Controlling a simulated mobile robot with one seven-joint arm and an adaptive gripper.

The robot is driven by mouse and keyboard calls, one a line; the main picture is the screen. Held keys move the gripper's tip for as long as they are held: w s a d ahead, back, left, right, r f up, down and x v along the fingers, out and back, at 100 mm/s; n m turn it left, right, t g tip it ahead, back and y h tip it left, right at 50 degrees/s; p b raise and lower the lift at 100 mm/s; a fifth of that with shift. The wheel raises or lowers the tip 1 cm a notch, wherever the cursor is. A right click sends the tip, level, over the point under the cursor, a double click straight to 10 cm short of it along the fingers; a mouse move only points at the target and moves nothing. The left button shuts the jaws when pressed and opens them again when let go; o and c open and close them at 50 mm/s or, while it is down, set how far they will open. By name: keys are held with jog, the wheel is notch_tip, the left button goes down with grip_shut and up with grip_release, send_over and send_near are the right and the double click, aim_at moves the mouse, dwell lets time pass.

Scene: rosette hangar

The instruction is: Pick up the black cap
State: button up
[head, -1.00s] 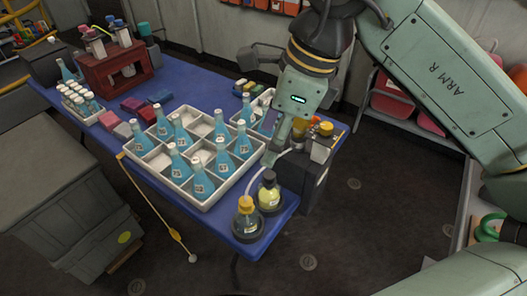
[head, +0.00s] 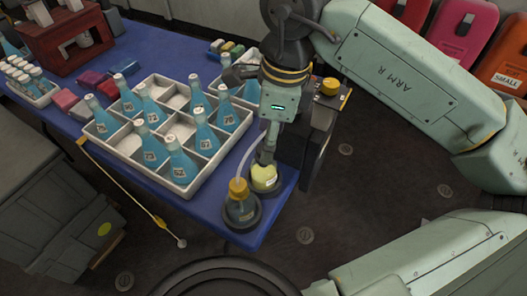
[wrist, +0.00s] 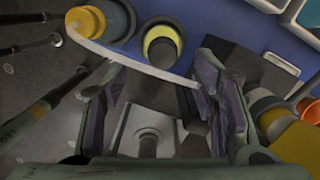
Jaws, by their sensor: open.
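The black cap (wrist: 162,52) shows in the wrist view as a dark disc inside the yellow ring of its bottle (wrist: 150,33). In the head view this bottle of yellow liquid (head: 264,178) stands at the table's near right corner, and my gripper hides most of its cap. My gripper (head: 265,156) points down over the bottle top; in the wrist view its jaws (wrist: 152,88) are apart with nothing held between them. The cap lies beyond the fingertips there, toward the top of the picture. Whether a finger touches it, I cannot tell.
A bottle with a yellow cap (head: 238,187) stands close by on the left, with a pale tube (wrist: 125,62) curving from it past my jaws. A white divided crate (head: 178,188) of blue bottles is left. A dark box (head: 318,150) stands right of my gripper.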

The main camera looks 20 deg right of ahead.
jog(key=shift+w+a+f+p, duration=0.15)
jog(key=shift+f, duration=0.55)
jog(key=shift+w+a+f+p, duration=0.15)
jog(key=shift+f, duration=0.6)
jog(key=shift+w+a+f+p, duration=0.15)
jog(key=shift+f, duration=0.55)
jog(key=shift+c, duration=0.3)
jog(key=c, duration=0.8)
